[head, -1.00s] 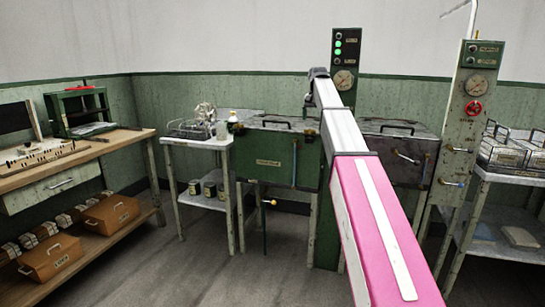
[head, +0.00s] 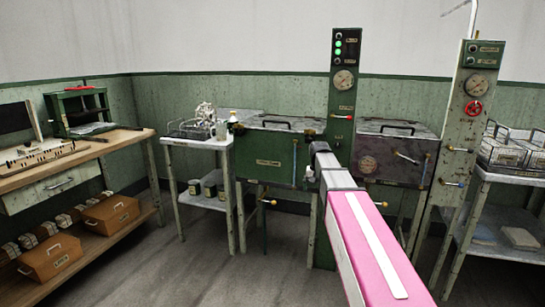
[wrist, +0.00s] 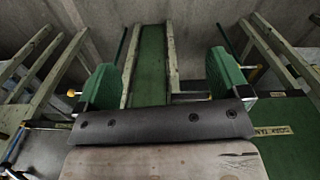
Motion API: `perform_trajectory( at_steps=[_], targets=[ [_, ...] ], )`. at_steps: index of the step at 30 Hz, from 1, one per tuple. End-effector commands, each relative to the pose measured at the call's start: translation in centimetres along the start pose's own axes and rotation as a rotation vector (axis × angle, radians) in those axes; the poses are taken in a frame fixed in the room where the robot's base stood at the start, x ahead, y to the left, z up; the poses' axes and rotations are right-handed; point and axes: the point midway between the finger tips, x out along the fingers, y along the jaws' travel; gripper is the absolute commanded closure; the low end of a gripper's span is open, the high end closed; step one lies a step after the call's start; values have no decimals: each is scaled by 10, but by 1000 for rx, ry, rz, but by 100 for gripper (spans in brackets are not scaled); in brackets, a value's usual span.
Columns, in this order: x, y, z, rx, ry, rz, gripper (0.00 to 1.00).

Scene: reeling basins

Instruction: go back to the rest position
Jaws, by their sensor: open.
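My gripper (wrist: 164,82) shows in the wrist view as two green finger pads set wide apart. It is open, with nothing between the pads. A green post shows beyond the gap. In the head view my pink and grey arm reaches forward, its far end in front of the green basin cabinet and the middle control post (head: 344,100). The fingers cannot be made out there.
The green basin (head: 276,150) and a dark metal basin (head: 393,150) stand along the back wall. A small table (head: 196,143) with a wire basket is left of them. A wooden workbench (head: 130,137) is at the left. A pale control post (head: 470,120) stands right. The floor at left-centre is clear.

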Motion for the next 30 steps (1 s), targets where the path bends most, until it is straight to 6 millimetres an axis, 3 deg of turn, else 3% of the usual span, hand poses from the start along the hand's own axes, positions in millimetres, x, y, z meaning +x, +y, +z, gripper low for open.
perform_trajectory(
  at_steps=[1,6,15,21,25,30],
  targets=[
    [23,4,24,-11,-4,1,6],
    [82,13,76,-52,-5,1,6],
    [165,31,176,-125,-2,0,6],
    [197,40,228,-162,0,0,6],
    [206,43,243,-174,2,0,6],
    [209,43,246,-179,4,-1,6]
  ],
)
